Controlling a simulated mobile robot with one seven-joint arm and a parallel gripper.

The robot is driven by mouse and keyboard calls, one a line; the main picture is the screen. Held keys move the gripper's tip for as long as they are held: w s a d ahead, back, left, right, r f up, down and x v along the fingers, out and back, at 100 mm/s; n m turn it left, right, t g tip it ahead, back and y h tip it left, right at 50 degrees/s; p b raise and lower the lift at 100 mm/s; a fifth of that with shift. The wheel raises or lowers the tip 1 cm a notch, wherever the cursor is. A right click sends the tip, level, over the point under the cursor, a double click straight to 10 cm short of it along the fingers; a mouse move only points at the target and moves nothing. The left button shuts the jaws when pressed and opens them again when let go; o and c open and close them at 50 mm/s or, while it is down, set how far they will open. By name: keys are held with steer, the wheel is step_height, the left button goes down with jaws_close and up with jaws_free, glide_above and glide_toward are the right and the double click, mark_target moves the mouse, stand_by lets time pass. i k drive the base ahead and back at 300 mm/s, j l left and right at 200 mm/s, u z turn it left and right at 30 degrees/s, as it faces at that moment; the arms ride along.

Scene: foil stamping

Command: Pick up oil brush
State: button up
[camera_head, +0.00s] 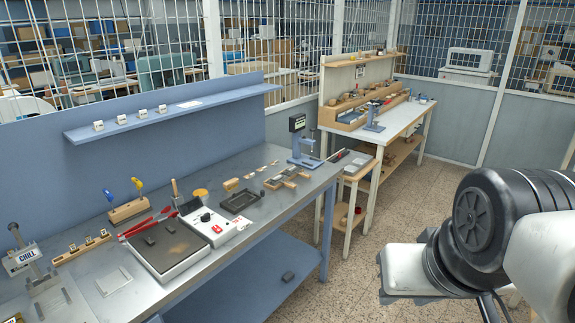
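I cannot tell for sure which item is the oil brush. A small upright wooden handle (174,187) stands on the metal bench near a yellow round item (200,194), behind the white hot-plate device. To its left, a wooden block (128,211) holds a blue-handled tool (109,187) and a yellow-handled tool (139,187) upright. The bristles of a brush are too small to make out on any of these. Part of my arm shows at the right, well away from the bench top. My gripper is not in view.
The hot-plate device (166,248) and red-handled tongs (145,224) lie in front of these tools. A black tray (240,201) and a blue press (304,150) stand further right. A shelf (172,112) overhangs the back. Speckled floor (345,275) lies open between the bench and my arm.

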mark_target(174, 181)
steer(key=i+l+u, duration=0.1)
steer(key=i+u, duration=0.25)
steer(key=i+l+u, duration=0.2)
steer(key=u, duration=0.2)
steer(key=i+l+u, duration=0.5)
steer(key=i+l, duration=0.2)
steer(key=l, duration=0.15)
steer(key=i+l+u, duration=0.1)
steer(key=i+l, duration=0.25)
steer(key=l, duration=0.15)
steer(key=i+l, duration=0.3)
steer(key=l, duration=0.15)
steer(key=i+l, duration=0.25)
steer(key=l, duration=0.2)
steer(key=k+j+z, duration=0.25)
steer(key=j, duration=0.2)
steer(key=k+j+z, duration=0.2)
steer(key=j, duration=0.2)
steer(key=k+j+z, duration=0.25)
steer(key=j, duration=0.15)
steer(key=k+l, duration=0.1)
steer(key=k, duration=0.15)
steer(key=l+u, duration=0.2)
steer(key=l, duration=0.25)
steer(key=i+l+u, duration=0.15)
steer(key=l, duration=0.2)
steer(key=i+l+u, duration=0.15)
steer(key=i+l, duration=0.1)
steer(key=l, duration=0.1)
